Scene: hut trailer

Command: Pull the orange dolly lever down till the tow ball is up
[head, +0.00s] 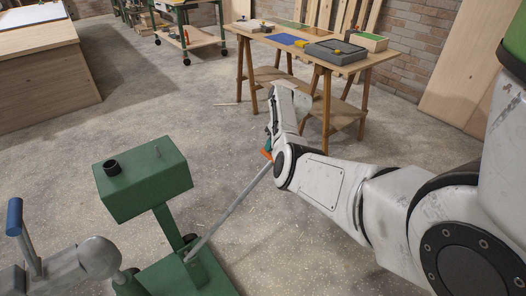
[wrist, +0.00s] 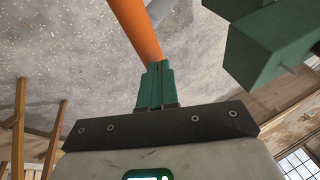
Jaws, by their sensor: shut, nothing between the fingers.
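The green dolly (head: 142,182) stands at the lower left in the head view. Its grey lever (head: 228,212) slants up to the right from the base to an orange grip (head: 266,154). My gripper (head: 268,138) is at that grip, partly hidden by my wrist. In the wrist view its green fingers (wrist: 155,70) are shut and empty, and the orange grip (wrist: 136,25) runs right at their tips. I cannot tell whether they touch. A rounded grey coupling piece (head: 98,258) sits left of the dolly; I cannot make out a separate tow ball.
A blue-handled lever (head: 15,217) rises from the grey coupling at the left edge. A wooden workbench (head: 395,49) with trays stands behind my arm. A large wooden box (head: 45,80) is at the back left. Bare floor (head: 140,110) lies between.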

